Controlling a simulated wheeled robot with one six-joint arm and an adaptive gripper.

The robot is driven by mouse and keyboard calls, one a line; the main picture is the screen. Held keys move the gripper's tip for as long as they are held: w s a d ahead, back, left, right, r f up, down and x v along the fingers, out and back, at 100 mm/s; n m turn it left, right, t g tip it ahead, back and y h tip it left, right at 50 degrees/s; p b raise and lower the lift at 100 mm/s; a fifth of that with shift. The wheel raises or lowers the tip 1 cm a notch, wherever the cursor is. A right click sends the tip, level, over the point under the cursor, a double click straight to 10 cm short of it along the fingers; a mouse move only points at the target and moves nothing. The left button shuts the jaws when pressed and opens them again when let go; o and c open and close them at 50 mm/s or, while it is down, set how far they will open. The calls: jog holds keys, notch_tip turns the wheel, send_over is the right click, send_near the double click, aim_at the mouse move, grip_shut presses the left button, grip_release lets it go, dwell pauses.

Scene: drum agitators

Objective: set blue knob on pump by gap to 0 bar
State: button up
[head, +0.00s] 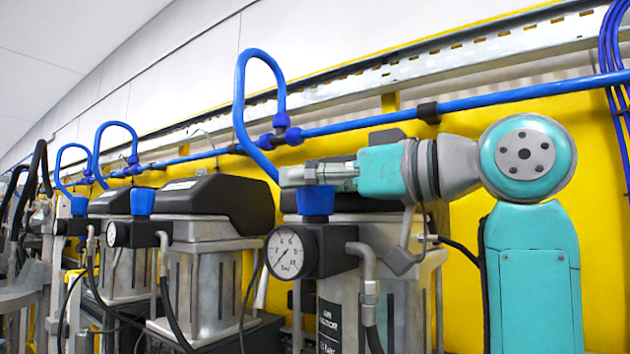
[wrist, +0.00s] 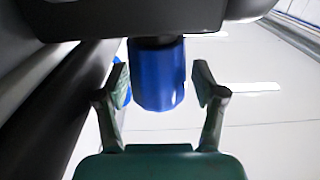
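The blue knob (head: 316,200) sits on top of the nearest pump (head: 345,290), above a round pressure gauge (head: 285,253) with a black rim and white face. The needle's exact reading is too small to tell. My gripper (head: 300,174) is just above this knob in the head view, its fingers partly merging with the pump's dark top. In the wrist view the knob (wrist: 157,85) hangs between the two fingers of my gripper (wrist: 161,80). The fingers are apart, with a visible gap on the right side and a very narrow one on the left.
Two more pumps with blue knobs (head: 142,201) (head: 79,206) and gauges stand in a row to the left. A blue hose (head: 240,100) loops down behind my gripper from a blue pipe (head: 480,101) along the yellow wall. A metal elbow fitting (head: 364,262) stands beside the gauge.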

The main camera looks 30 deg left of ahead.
jog(key=shift+w+m+t, duration=0.1)
jog(key=shift+m+t, duration=0.2)
jog(key=shift+t, duration=0.2)
jog(key=m+t+h, duration=0.2)
jog(key=m+t, duration=0.2)
jog(key=t, duration=0.2)
jog(key=shift+m+t+h, duration=2.5)
jog(key=shift+t+h, duration=0.2)
jog(key=shift+t, duration=0.1)
jog(key=shift+m+t+h, duration=0.6)
jog(key=shift+m+h, duration=0.3)
jog(key=shift+h, duration=0.4)
jog(key=shift+m+t+h, duration=0.6)
jog(key=shift+m+h, duration=0.3)
jog(key=shift+h, duration=0.4)
jog(key=shift+m+t+h, duration=0.15)
jog(key=shift+m+h, duration=1.05)
jog(key=shift+h, duration=0.65)
jog(key=shift+m+t+h, duration=0.15)
jog(key=shift+m+h, duration=1.05)
jog(key=shift+h, duration=0.65)
